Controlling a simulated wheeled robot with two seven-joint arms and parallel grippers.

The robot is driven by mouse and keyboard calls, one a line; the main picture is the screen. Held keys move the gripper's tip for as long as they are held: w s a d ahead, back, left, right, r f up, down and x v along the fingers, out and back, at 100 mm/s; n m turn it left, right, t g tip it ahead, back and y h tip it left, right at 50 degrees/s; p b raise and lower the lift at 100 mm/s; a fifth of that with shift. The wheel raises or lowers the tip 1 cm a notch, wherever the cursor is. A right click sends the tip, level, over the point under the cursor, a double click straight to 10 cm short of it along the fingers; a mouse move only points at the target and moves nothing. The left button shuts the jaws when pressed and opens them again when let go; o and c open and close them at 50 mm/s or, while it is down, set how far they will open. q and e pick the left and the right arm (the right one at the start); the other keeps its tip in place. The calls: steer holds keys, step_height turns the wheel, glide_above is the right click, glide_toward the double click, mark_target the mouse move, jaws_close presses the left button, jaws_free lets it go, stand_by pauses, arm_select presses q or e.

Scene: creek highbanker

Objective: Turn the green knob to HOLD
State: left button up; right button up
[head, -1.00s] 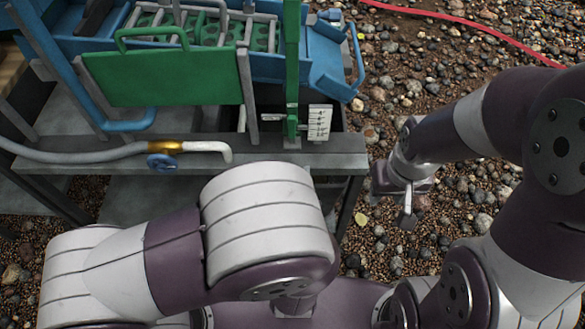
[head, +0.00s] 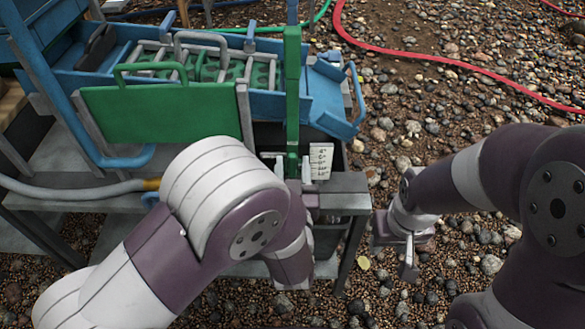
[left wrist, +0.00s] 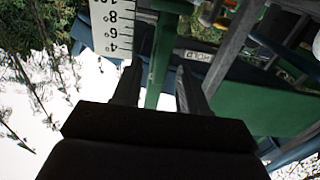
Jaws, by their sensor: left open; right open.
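A green upright bar (head: 292,95) stands at the right end of the green panel, with a small green block (head: 291,164) at its foot. I cannot make out a separate green knob. In the left wrist view a plate lettered HOLD (left wrist: 198,57) sits beside a green bar (left wrist: 160,60). My left gripper (left wrist: 158,70) is open; its two fingers appear either side of that bar, contact unclear. In the head view my left arm mostly hides that gripper. My right gripper (head: 408,258) is open and empty over the gravel at right.
A white scale plate (head: 321,161) stands just right of the green bar. The green panel (head: 160,108) and blue trough (head: 325,95) are close behind. A grey hose (head: 75,190) runs along the grey bench at left. A red hose (head: 440,57) crosses open gravel.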

arm_select(q)
jaws_close()
